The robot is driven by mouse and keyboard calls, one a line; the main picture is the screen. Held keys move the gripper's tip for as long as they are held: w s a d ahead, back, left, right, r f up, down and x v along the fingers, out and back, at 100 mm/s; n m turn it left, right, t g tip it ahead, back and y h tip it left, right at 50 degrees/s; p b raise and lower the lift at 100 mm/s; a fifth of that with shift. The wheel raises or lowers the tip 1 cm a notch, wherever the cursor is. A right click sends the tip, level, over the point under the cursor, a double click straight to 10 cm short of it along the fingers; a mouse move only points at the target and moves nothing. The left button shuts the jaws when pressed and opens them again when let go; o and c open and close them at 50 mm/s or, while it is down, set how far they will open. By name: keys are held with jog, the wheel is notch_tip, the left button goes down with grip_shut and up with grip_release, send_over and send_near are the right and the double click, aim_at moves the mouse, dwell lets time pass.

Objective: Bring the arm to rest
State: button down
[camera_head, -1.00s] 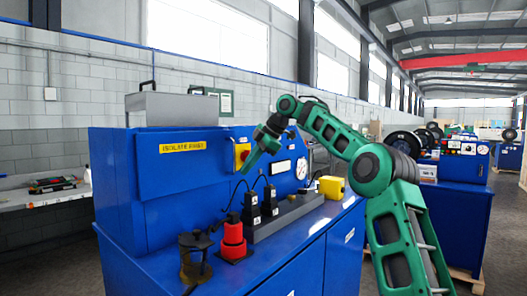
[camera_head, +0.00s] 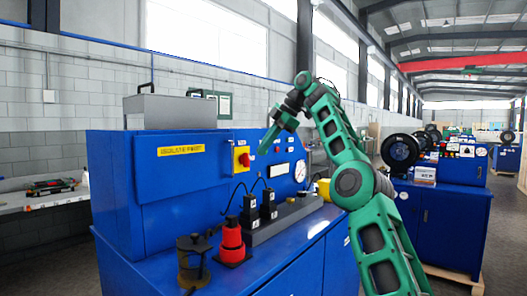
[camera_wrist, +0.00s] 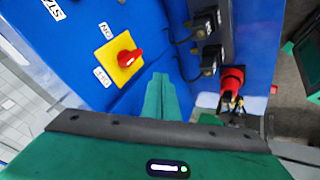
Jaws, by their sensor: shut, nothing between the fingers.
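My gripper (camera_head: 266,148) is shut and empty. It hangs in the air in front of the blue crimper machine's upright panel, just right of the red rotary switch on its yellow plate (camera_head: 241,157). My green arm rises from the lower right, bends at the elbow and reaches up, with the wrist at the top pointing down and left. In the wrist view my shut green fingers (camera_wrist: 161,98) point at the blue surface, right of the yellow switch plate (camera_wrist: 118,54), with nothing between them.
On the blue bench stand a red cylinder (camera_head: 232,240), a dark cylinder (camera_head: 193,258) and black blocks (camera_head: 250,210) with cables. A gauge (camera_head: 300,171) is on the panel. Another blue machine (camera_head: 440,215) stands at right.

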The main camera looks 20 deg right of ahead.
jog(key=shift+s+r, duration=0.1)
jog(key=shift+r, duration=0.1)
jog(key=s+a+f+m+g+h, duration=0.1)
jog(key=s+a+f+m+h, duration=0.2)
jog(key=s+a+f+m, duration=0.3)
jog(key=s+d+f+m+g+h, duration=0.1)
jog(key=s+d+f+m, duration=0.35)
jog(key=s, duration=0.45)
jog(key=s+d+f+m+g+h, duration=0.1)
jog(key=s+d+f+m, duration=0.4)
jog(key=s, duration=0.4)
jog(key=s+d+f+m+g+h, duration=0.1)
jog(key=s+d+f+m, duration=0.2)
jog(key=s+f, duration=0.45)
jog(key=s+f+m, duration=0.2)
jog(key=s+f, duration=0.2)
jog(key=s, duration=0.4)
jog(key=s+d+f+m, duration=0.1)
jog(key=s+f+m, duration=0.1)
jog(key=s+f, duration=0.3)
jog(key=s+d+f+m, duration=0.1)
jog(key=s+f+m, duration=0.2)
jog(key=s, duration=0.8)
notch_tip(320, 180, down, 2)
jog(key=shift+d+f+g+y, duration=0.1)
jog(key=shift+d+g+y, duration=0.05)
jog(key=shift+g+y, duration=0.15)
